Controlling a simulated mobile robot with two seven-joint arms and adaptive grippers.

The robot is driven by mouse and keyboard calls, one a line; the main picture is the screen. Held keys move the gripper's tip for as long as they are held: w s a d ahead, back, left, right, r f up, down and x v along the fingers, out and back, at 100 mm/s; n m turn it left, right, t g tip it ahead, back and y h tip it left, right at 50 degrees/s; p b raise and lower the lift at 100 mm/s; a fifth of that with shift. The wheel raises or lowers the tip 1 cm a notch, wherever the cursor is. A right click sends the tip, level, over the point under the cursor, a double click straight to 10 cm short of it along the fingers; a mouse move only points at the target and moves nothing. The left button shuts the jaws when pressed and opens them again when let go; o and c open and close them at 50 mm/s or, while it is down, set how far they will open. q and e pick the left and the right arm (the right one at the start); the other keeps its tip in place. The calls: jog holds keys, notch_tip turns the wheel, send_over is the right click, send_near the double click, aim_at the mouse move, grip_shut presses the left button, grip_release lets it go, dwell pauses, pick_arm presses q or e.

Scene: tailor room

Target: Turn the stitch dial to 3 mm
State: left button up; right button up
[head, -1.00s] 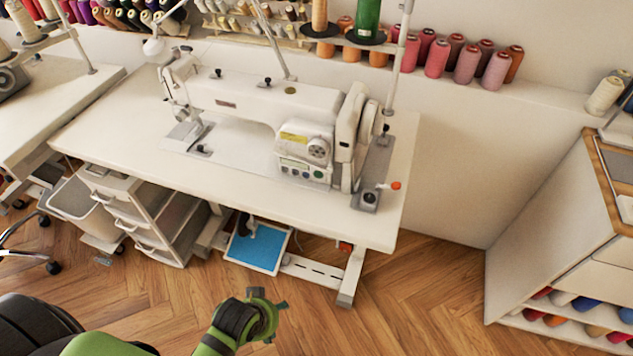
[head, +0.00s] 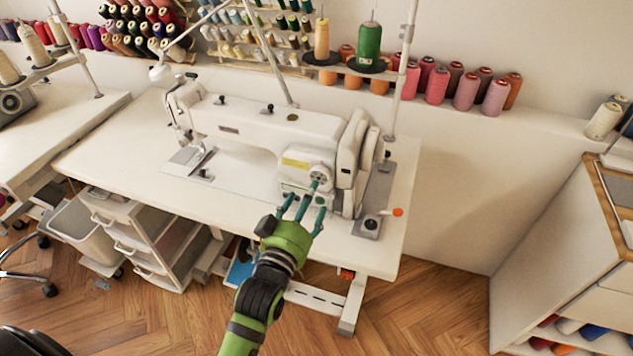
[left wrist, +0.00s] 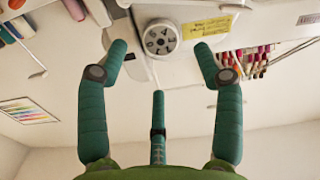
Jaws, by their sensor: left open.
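The white sewing machine (head: 265,125) stands on the white table. Its round grey stitch dial (head: 320,172) is on the front right of the machine, partly behind a fingertip in the head view. In the left wrist view the dial (left wrist: 161,40) faces the camera, with several dark marks on its face. My left gripper (head: 308,195) is open and empty in front of the dial. In the left wrist view its teal fingers (left wrist: 160,70) are spread, one on each side of the dial and a third below. I cannot tell whether they touch it. My right gripper is not in view.
The table's front edge (head: 200,228) lies under my left arm. A thin stand pole (head: 397,80) rises behind the machine's right end. Thread spools (head: 466,91) line the wall ledge.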

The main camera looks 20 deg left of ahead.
aim_at(319, 179)
pick_arm(q)
jog(key=w, duration=0.6)
jog(key=shift+d, duration=0.1)
jog(key=shift+s+p, duration=0.1)
jog(key=shift+p, duration=0.2)
jog(key=c, duration=1.1)
